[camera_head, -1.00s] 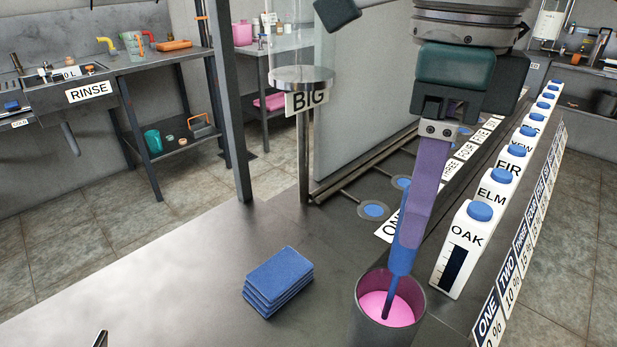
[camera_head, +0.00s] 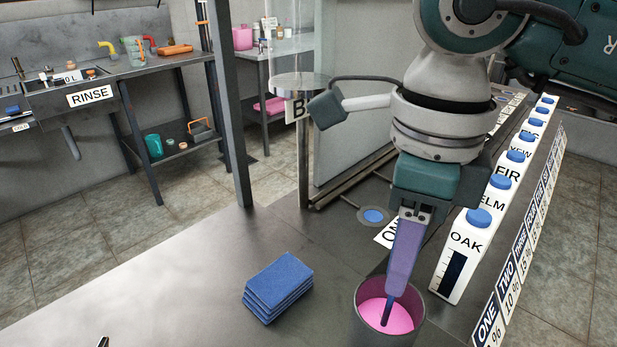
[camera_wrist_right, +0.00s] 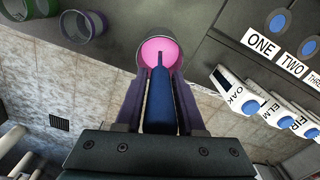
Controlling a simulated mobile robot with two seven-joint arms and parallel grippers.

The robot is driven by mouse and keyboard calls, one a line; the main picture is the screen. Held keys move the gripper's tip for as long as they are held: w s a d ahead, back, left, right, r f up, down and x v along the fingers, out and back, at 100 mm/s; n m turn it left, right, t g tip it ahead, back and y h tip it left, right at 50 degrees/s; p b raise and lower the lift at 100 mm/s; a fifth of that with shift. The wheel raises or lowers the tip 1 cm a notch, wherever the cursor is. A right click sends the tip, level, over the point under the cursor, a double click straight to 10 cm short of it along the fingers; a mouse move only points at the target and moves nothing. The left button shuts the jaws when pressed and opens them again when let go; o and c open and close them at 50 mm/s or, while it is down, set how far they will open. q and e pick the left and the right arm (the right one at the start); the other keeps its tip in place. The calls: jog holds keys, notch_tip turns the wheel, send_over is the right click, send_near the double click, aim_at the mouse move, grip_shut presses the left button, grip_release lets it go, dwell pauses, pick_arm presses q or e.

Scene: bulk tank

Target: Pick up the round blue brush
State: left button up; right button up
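The blue brush handle (camera_head: 388,311) stands in a dark-walled cup (camera_head: 416,329) holding pink liquid. The brush head is hidden in the liquid. My right gripper (camera_head: 394,292) points down over the cup, its purple fingers low at the cup's mouth. In the right wrist view the handle (camera_wrist_right: 162,100) lies between the two fingers of the right gripper (camera_wrist_right: 163,72), running up close to the palm. The fingers are close along both sides; whether they press on it I cannot tell. My left gripper is not clearly seen.
A stack of blue pads (camera_head: 278,285) lies left of the cup. White bottles with blue caps, nearest labelled OAK (camera_head: 462,252), stand in a row close on the right. A RINSE sink (camera_head: 75,88) is at the far left.

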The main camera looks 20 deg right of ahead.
grip_shut()
jog(key=shift+r, duration=0.2)
